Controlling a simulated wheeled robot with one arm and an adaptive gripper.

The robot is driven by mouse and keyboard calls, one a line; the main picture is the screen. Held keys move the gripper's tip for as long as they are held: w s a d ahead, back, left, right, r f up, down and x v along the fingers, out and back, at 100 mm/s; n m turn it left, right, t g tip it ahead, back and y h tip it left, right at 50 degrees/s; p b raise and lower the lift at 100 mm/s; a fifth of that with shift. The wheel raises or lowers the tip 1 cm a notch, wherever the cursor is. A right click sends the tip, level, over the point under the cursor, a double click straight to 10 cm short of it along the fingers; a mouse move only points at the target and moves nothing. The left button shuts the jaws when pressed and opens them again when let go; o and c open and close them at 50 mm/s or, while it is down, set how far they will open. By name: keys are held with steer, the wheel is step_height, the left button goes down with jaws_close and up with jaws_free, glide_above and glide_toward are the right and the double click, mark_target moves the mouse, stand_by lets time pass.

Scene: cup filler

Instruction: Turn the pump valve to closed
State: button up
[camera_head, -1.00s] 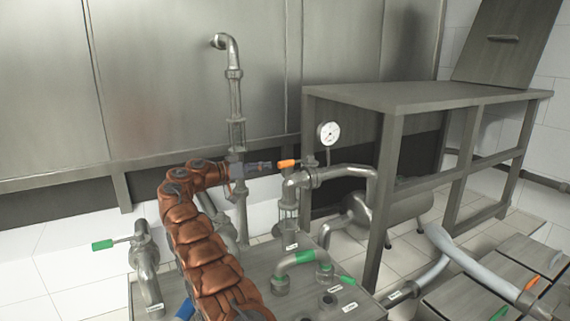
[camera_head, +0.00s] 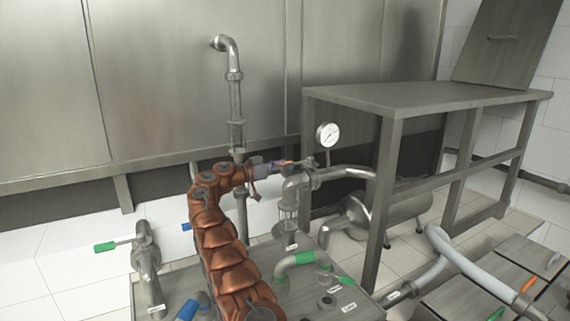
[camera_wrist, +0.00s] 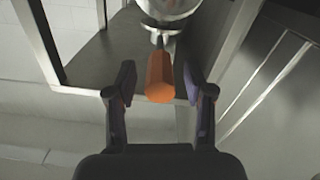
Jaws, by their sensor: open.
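The valve with the orange handle (camera_wrist: 160,72) sits on the pipework beneath the round gauge. In the wrist view the handle points toward me, between the two fingers, with a gap on each side. My gripper (camera_wrist: 160,84) is open and holds nothing. In the head view my gripper (camera_head: 280,165) reaches the handle from the left. The fingers hide most of the handle there, and only a little orange shows.
A pressure gauge (camera_head: 328,135) stands just above the valve. A steel table (camera_head: 420,98) is close on the right, with a tank (camera_head: 400,205) beneath it. A vertical pipe (camera_head: 235,100) rises behind my arm. A green-handled valve (camera_head: 105,247) stands at left.

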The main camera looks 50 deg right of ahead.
steer(key=shift+s+d, duration=0.1)
steer(key=shift+d, duration=0.35)
jaws_close()
stand_by(0.4)
